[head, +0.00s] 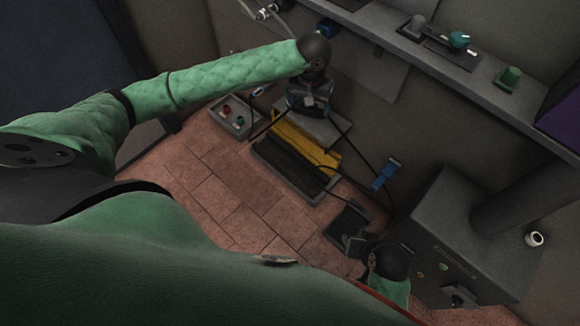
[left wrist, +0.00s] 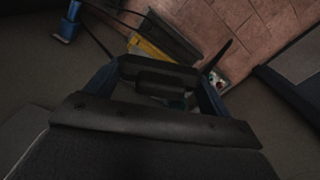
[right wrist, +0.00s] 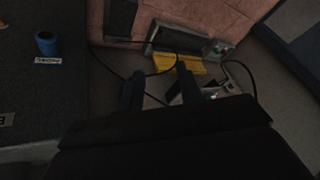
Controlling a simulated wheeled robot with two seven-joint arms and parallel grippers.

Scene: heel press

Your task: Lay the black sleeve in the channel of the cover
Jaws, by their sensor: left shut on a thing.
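The cover lies on the tiled floor, with a yellow strip (head: 308,145) behind a long dark base (head: 287,170). Its channel is too dark to make out. My left gripper (head: 310,104) is above and behind the yellow strip. In the left wrist view, its blue fingers are shut on a dark thing (left wrist: 162,78), which looks like the black sleeve; thin black lengths run down from both sides of the gripper in the head view. My right gripper (head: 354,245) is low at the right, apart from the cover. Its fingers stand apart, empty, in the right wrist view (right wrist: 158,88).
A control box (head: 236,120) with red and green buttons stands left of the cover. A blue connector (head: 384,174) with a black cable is at the wall. A large grey cabinet (head: 450,225) blocks the right side. A wall shelf (head: 485,88) is above. Tiles before the cover are clear.

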